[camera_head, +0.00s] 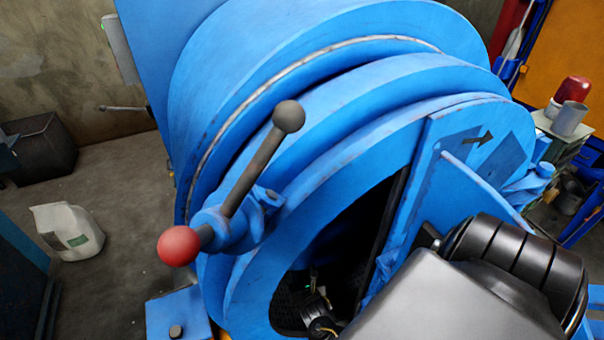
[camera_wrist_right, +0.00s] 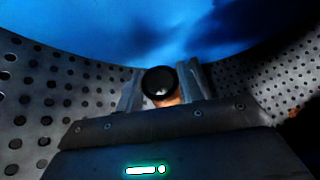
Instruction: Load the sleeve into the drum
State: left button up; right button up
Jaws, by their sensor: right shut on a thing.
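The large blue drum (camera_head: 330,120) fills the middle of the head view, its dark round opening facing down and right. My right arm reaches into this opening, and my right gripper (camera_wrist_right: 161,90) is inside the drum. In the right wrist view its two fingers are shut on the sleeve (camera_wrist_right: 160,81), which shows a round black end with a tan part below it. The perforated drum wall (camera_wrist_right: 50,95) curves around on both sides. Whether the sleeve touches the wall cannot be told. My left gripper is not in view.
A lever with a red knob (camera_head: 178,247) and a dark knob (camera_head: 289,117) sticks out at the drum's left front. The blue door panel (camera_head: 462,165) borders the opening on the right. A white container (camera_head: 68,231) stands on the floor at left.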

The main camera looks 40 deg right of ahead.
jog(key=o, duration=1.2)
jog(key=p+v, duration=0.1)
jog(key=v, duration=1)
